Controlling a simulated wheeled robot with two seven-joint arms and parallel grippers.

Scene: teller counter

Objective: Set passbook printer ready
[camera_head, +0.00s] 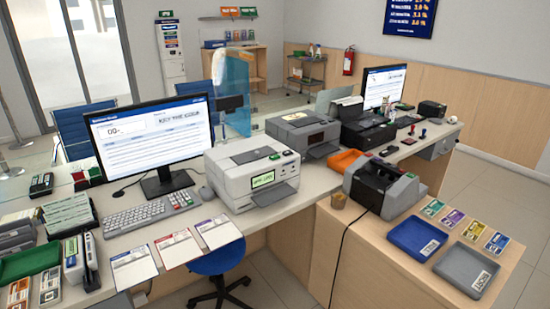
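A white printer (225,172) stands on the counter right of the keyboard. I cannot read the display. A grey printer (325,133) with a dark front tray stands behind it to the right. I cannot tell for certain which is the passbook printer; the white one is nearest. Three flat booklets or forms, at left (134,266), middle (177,248) and right (218,232), lie along the counter's front edge. Neither of my grippers is in view.
A monitor (152,134) and keyboard (135,217) stand left of the white printer. A note counter (385,186), a blue tray (416,238) and a grey tray (467,269) sit on the right-hand counter. A blue stool (217,258) stands below the counter edge.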

